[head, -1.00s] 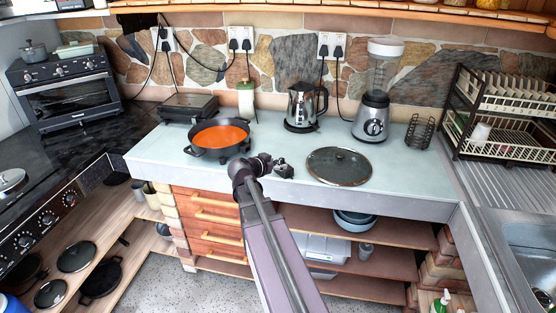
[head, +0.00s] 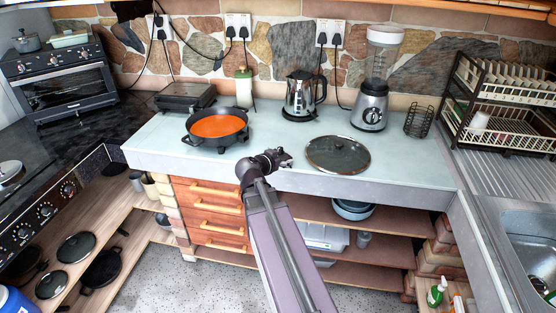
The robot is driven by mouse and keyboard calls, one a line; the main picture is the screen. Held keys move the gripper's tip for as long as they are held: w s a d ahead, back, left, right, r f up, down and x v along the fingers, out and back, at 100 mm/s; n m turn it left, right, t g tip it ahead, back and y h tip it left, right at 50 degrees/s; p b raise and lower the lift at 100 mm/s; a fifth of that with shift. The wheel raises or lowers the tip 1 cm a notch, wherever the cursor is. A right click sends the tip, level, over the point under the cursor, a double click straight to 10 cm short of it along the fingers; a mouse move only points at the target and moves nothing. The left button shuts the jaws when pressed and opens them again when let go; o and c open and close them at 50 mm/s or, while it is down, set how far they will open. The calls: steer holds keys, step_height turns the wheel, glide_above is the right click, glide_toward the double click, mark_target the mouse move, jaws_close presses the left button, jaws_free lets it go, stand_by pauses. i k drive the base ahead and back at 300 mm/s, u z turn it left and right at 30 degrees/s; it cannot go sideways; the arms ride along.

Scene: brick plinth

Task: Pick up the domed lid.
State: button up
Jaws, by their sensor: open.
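The domed lid (head: 350,160) is a round, dark-tinted glass lid with a pale rim and a small dark knob on top. It lies flat, knob up, near the front edge of the pale counter, right of centre. My gripper (head: 287,156) is just left of the lid, over the counter's front part, with its fingers pointing right towards it. The gripper is open and small in view, with nothing visible between its fingers. A small gap shows between the fingertips and the lid rim.
An orange-filled pan (head: 216,126) stands left of my gripper. A kettle (head: 301,98) and a blender (head: 371,100) stand behind the lid, with a wire holder (head: 419,121) and a dish rack (head: 500,105) to the right. The counter's front right (head: 410,168) is clear.

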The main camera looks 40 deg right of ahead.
mark_target(332, 154)
steer(key=z, duration=0.8)
